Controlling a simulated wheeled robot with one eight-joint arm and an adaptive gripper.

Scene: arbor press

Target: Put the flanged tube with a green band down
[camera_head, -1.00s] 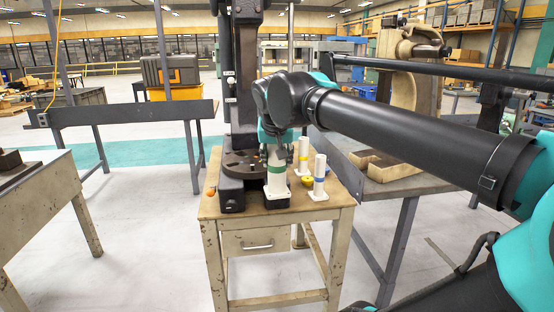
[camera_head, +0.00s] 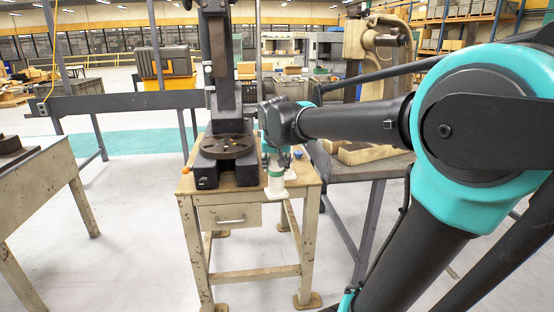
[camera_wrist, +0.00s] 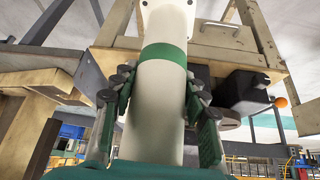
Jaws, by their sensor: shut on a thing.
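The flanged tube with a green band (camera_head: 276,174) is white and upright, flange down, near the table's front edge, right of the press. In the wrist view the white tube (camera_wrist: 157,100) fills the middle, band across it, with the drawer front beyond. My gripper (camera_head: 275,152) holds it from above; in the wrist view its fingers (camera_wrist: 160,108) press on both sides of the tube below the band. I cannot tell whether the flange touches the table (camera_head: 235,186); its end is cut off in the wrist view.
The black arbor press (camera_head: 228,150) with its round plate stands left of the tube. An orange knob (camera_head: 186,170) sits at the table's left. A side table (camera_head: 365,165) stands at the right.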

